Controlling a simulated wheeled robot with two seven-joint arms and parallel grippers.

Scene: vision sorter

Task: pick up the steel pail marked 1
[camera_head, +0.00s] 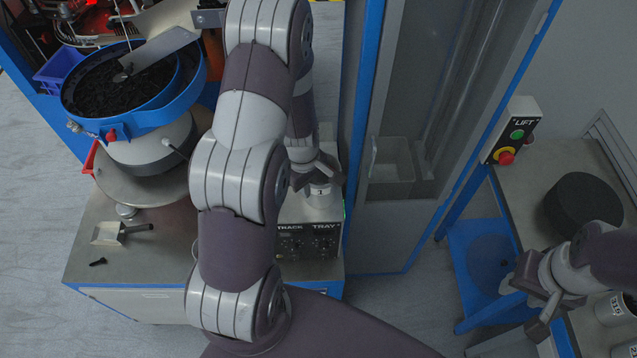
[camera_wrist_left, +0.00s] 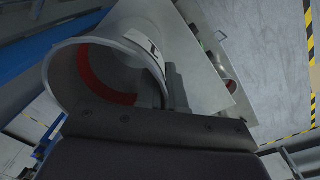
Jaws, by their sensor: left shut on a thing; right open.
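The steel pail marked 1 (camera_head: 320,191) is small and pale, with a white label. It shows at the front of the machine, above the control box with the TRACK and TRAY panel. My left gripper (camera_head: 316,172) is shut on it, and my arm hides part of the area. In the left wrist view the pail (camera_wrist_left: 68,72) is large and close, with its round mouth open and a red band inside. A dark finger (camera_wrist_left: 174,86) is against its wall beside the label. My right gripper (camera_head: 527,289) is open and empty at the lower right.
A blue-rimmed bowl feeder (camera_head: 115,122) full of dark parts stands at the left. A scoop (camera_head: 108,233) and a black screw (camera_head: 97,262) lie on the bench. At the right are the LIFT button box (camera_head: 515,132), a black round block (camera_head: 582,203) and labelled pails (camera_head: 612,312).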

